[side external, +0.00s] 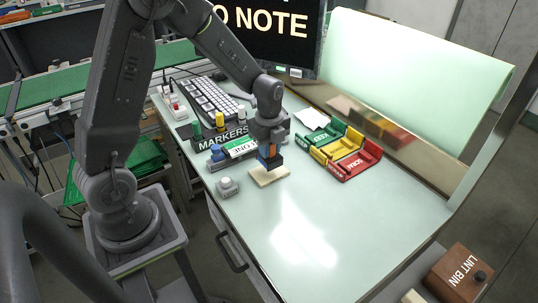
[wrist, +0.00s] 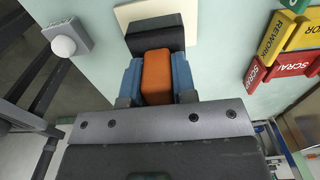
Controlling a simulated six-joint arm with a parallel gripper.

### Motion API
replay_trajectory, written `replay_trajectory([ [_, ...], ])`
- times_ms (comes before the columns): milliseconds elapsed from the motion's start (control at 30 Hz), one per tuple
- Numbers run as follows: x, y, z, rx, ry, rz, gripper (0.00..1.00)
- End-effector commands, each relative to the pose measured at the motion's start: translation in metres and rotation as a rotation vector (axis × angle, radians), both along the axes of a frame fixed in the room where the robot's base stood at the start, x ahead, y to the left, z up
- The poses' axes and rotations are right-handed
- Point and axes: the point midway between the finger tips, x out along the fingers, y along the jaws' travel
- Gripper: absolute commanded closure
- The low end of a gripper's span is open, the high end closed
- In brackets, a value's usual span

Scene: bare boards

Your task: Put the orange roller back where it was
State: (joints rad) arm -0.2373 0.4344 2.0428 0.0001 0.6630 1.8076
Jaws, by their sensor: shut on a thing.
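My gripper (wrist: 157,82) is shut on the orange roller (wrist: 157,72), with one blue finger pad on each side of its orange block. A dark grey part (wrist: 154,35) of the roller extends beyond the fingers. In the side external view the gripper (side external: 268,152) points down over a cream rectangular pad (side external: 261,180) on the pale table. The roller's dark part (side external: 273,163) is right above or on this pad; I cannot tell whether they touch. The pad (wrist: 124,14) is partly hidden behind the roller in the wrist view.
Green, yellow and red trays (side external: 357,164) stand to the right of the gripper. A MARKERS holder (side external: 222,140) and keyboard (side external: 212,98) are behind left. A small grey box with a white knob (side external: 228,186) is front left. The table's front right is clear. A brown LINT BIN (side external: 459,274) stands lower right.

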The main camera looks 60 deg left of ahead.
Motion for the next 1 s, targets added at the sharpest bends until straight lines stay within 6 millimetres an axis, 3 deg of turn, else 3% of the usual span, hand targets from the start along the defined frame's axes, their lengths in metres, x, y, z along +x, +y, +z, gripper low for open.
replay_trajectory([
  [200, -0.001, 0.000, -0.027, -0.001, 0.002, 0.000, 0.94],
  [600, -0.001, 0.000, -0.031, -0.001, 0.002, -0.001, 0.94],
  [633, -0.001, 0.000, -0.031, -0.001, 0.001, -0.001, 0.73],
  [867, -0.001, 0.000, -0.031, -0.001, 0.001, -0.001, 0.51],
  [1000, -0.001, 0.000, -0.031, -0.001, 0.001, -0.001, 0.49],
])
